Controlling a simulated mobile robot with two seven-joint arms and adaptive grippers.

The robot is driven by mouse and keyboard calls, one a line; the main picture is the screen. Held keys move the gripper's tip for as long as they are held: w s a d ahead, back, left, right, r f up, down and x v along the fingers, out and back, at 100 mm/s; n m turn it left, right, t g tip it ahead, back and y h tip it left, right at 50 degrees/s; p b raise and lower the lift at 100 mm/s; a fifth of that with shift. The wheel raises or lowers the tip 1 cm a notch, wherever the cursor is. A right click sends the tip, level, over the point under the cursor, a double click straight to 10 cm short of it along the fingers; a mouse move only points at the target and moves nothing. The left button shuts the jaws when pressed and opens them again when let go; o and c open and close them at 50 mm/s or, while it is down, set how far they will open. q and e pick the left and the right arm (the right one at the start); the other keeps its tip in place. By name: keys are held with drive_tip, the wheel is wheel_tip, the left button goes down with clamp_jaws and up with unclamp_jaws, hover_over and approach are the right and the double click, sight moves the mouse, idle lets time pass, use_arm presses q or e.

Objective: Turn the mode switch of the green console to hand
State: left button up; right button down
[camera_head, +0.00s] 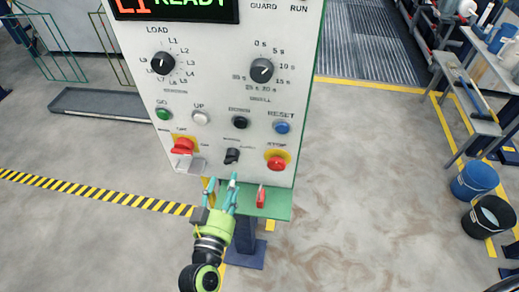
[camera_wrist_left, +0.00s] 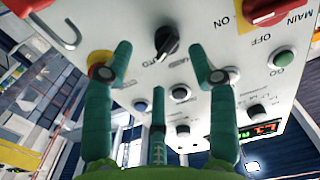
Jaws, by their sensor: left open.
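The green console (camera_head: 215,95) is a white-faced panel with green edges; its face also shows in the left wrist view (camera_wrist_left: 215,40). The mode switch (camera_head: 232,156) is a small black selector low on the panel, between the red main switch and the red STOP button; its labels are too small to read. In the left wrist view the black switch (camera_wrist_left: 166,41) shows between and beyond my fingertips. My left gripper (camera_head: 221,185) is open, with its teal fingers just below the switch and pointing up at it, apparently apart from it. My right gripper is not in view.
The red main switch (camera_head: 183,146) is left of the mode switch, the STOP button (camera_head: 277,162) right. A green ledge (camera_head: 275,207) with a red item (camera_head: 261,197) juts out below. Push buttons and two dials sit above. Buckets (camera_head: 475,180) and a bench stand at right.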

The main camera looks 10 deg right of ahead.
sight(230, 163)
use_arm(q)
drive_tip(key=shift+w+d+r, duration=0.1)
drive_tip(key=shift+w+r, duration=0.5)
drive_tip(key=shift+w, duration=0.05)
drive_tip(key=p+x, duration=0.1)
drive_tip(key=x, duration=0.3)
drive_tip(key=shift+w+f, duration=0.1)
drive_tip(key=shift+w, duration=0.35)
drive_tip(key=shift+w+d, duration=0.1)
drive_tip(key=shift+w, duration=0.25)
drive_tip(key=shift+f, duration=0.1)
drive_tip(key=c, duration=1.1)
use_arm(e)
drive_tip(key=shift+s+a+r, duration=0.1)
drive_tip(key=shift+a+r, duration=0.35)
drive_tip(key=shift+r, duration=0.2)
